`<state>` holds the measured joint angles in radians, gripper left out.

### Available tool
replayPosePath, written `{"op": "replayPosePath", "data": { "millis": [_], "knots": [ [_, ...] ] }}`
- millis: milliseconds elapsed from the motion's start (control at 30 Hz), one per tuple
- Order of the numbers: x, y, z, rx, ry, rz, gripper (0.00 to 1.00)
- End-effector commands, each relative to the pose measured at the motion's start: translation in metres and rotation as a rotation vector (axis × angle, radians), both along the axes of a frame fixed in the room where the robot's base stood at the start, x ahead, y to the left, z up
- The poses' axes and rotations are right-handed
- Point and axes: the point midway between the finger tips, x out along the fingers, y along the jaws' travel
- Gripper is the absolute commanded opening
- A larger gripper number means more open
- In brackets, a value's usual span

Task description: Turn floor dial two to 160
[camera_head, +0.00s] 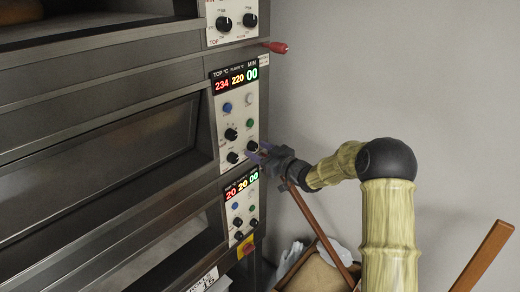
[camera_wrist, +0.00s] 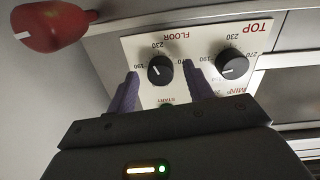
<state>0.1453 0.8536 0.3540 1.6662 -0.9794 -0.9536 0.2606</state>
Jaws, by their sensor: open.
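The oven's middle control panel (camera_head: 236,112) shows a red TOP reading of 234, a yellow floor reading of 220 and a green 00. My gripper (camera_head: 258,152) is at its lower right dial (camera_head: 252,146), partly covering it. In the wrist view the lettering is upside down. The black FLOOR dial (camera_wrist: 160,70) lies between the two purple fingers of my open gripper (camera_wrist: 160,72).
A red handle end (camera_wrist: 50,24) sticks out close to the panel in the wrist view. Another red handle (camera_head: 276,47) is higher up. The lower panel (camera_head: 242,207) sits just beneath my gripper. A wooden crate (camera_head: 296,270) stands below. Grey wall fills the right.

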Motion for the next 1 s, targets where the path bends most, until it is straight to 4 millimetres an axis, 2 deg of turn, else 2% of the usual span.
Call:
{"op": "replayPosePath", "data": {
  "millis": [133, 167, 367, 400, 733, 1000],
  "knots": [
    [-0.0002, -0.0003, -0.0004, 0.0, 0.0, 0.0, 0.52],
    [-0.0002, -0.0004, -0.0003, 0.0, 0.0, 0.0, 0.48],
    [-0.0003, -0.0005, -0.0003, 0.0, 0.0, 0.0, 0.08],
    [-0.0003, -0.0005, -0.0003, 0.0, 0.0, 0.0, 0.07],
    [-0.0002, -0.0006, -0.0022, -0.017, -0.021, 0.0, 0.07],
    [0.0003, -0.0009, -0.0053, -0.079, -0.103, 0.0, 0.07]
  ]
}}
